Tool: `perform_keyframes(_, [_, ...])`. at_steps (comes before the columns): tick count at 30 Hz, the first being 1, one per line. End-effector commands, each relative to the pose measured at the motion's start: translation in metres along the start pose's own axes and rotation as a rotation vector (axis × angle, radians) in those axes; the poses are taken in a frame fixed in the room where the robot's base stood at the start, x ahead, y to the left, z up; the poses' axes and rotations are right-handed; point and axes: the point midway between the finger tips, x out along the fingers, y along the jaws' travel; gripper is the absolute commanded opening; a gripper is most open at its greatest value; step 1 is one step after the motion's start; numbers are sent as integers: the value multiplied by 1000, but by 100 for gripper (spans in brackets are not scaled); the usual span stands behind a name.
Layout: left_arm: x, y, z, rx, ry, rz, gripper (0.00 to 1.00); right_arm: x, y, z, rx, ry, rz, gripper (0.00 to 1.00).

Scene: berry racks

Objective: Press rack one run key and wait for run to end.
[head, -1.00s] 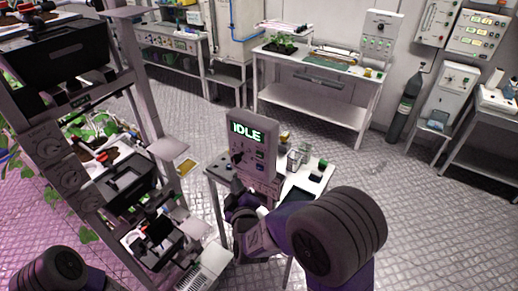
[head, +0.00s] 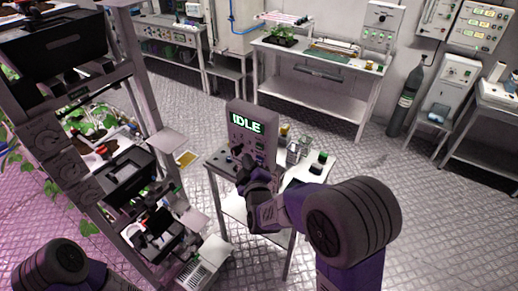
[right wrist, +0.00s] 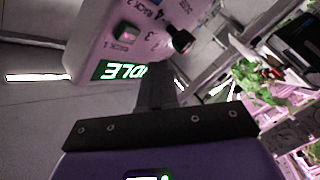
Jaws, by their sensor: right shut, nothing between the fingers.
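A grey control box (head: 252,143) stands upright at the back of a small table, its lit green display (head: 247,123) reading IDLE. In the right wrist view the control box (right wrist: 160,35) appears upside down, with the display (right wrist: 118,71), a black knob (right wrist: 180,41) and a square key (right wrist: 126,33) near rack lettering and numbers. I cannot read every label. My right gripper (head: 241,163) is shut and empty in front of the box's lower face. Its fingers show in the right wrist view (right wrist: 157,88); contact with a key is not visible. My left gripper is out of view.
The small table (head: 290,190) also carries bottles and jars (head: 303,149) to the right of the box. A tall rack (head: 135,90) with black trays stands close on the left. A white bench (head: 310,95) stands behind, with open metal floor between.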

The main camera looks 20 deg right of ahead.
Motion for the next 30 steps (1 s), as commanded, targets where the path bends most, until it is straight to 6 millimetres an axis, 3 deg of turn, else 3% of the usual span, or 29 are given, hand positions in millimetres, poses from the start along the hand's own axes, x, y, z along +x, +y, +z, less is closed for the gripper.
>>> perform_keyframes(9, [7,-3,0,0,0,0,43,20,14,15,0,0,0,0])
perform_keyframes(30, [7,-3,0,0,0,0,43,21,15,16,-1,0,-2,0])
